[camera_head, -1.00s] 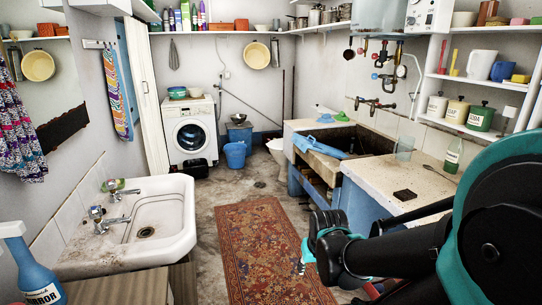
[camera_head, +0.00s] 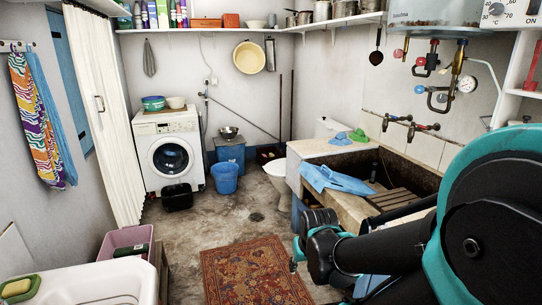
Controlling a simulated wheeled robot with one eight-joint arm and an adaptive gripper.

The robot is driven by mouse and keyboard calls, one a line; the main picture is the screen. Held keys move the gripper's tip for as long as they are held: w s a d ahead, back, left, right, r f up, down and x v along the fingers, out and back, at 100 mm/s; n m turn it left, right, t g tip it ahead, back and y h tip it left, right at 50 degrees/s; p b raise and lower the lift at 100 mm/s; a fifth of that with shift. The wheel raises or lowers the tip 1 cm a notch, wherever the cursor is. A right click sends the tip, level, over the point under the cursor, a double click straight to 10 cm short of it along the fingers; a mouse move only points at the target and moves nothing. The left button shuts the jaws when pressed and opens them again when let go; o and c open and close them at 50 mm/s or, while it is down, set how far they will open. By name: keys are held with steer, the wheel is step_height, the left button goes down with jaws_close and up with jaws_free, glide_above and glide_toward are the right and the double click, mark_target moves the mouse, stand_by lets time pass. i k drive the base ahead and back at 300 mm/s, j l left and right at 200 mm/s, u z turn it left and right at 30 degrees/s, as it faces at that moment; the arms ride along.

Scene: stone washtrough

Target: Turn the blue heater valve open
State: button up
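The blue heater valve (camera_head: 419,89) is a small blue round handle on the pipework under the wall heater (camera_head: 428,12), at the upper right. Red handles and a round gauge (camera_head: 467,84) sit on the same pipes. How far the blue valve is turned is too small to tell. My arm comes in from the lower right, and its black and teal far end (camera_head: 318,243) is in front of the stone trough, low and left of the valve and well apart from it. My gripper's fingers cannot be made out there.
The stone trough (camera_head: 350,206) with a blue cloth (camera_head: 334,179) stands below the valves. Two wall taps (camera_head: 410,127) are between them. A white sink (camera_head: 95,284) and a pink bin (camera_head: 128,243) are at left. The floor around the rug (camera_head: 253,272) is open.

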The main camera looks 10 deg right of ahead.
mark_target(419, 89)
steer(key=i+z, duration=0.15)
steer(key=i, duration=0.65)
steer(key=i+j+z, duration=0.1)
steer(key=i+j, duration=0.15)
steer(key=i, duration=0.55)
